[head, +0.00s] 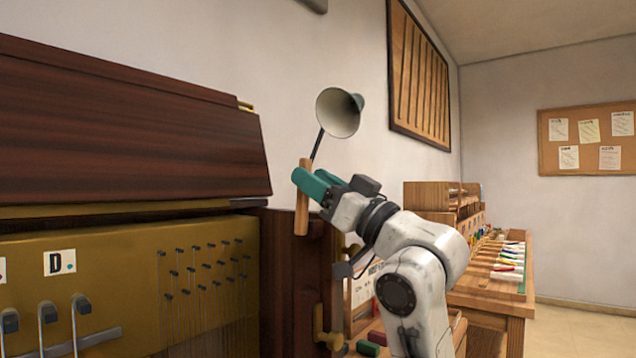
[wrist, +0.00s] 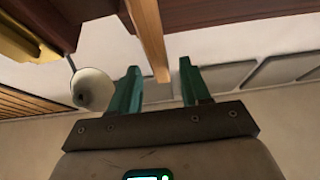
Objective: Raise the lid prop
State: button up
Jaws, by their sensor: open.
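The lid prop (head: 303,215) is a light wooden bar standing nearly upright beside the right end of the piano case. In the wrist view the prop (wrist: 148,32) runs down from the top, and its lower end shows between my fingers. My gripper (head: 313,184) has green fingers and is at the prop's upper part. In the wrist view my gripper (wrist: 158,68) is open, with a gap visible on each side of the prop. The dark wooden lid (head: 120,130) is to the left, above the gold plate. What the prop is attached to is unclear.
A lamp (head: 338,112) with a cone shade is just above my gripper. The gold plate (head: 120,260) with pins and levers is at lower left. A wooden workbench (head: 490,290) with tools stands at right. Open floor (head: 580,325) shows at lower right.

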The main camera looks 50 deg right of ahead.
jog(key=b+v, duration=0.3)
jog(key=v, duration=0.7)
jog(key=shift+s+f, duration=0.25)
jog(key=shift+s, duration=0.1)
dwell(0.4)
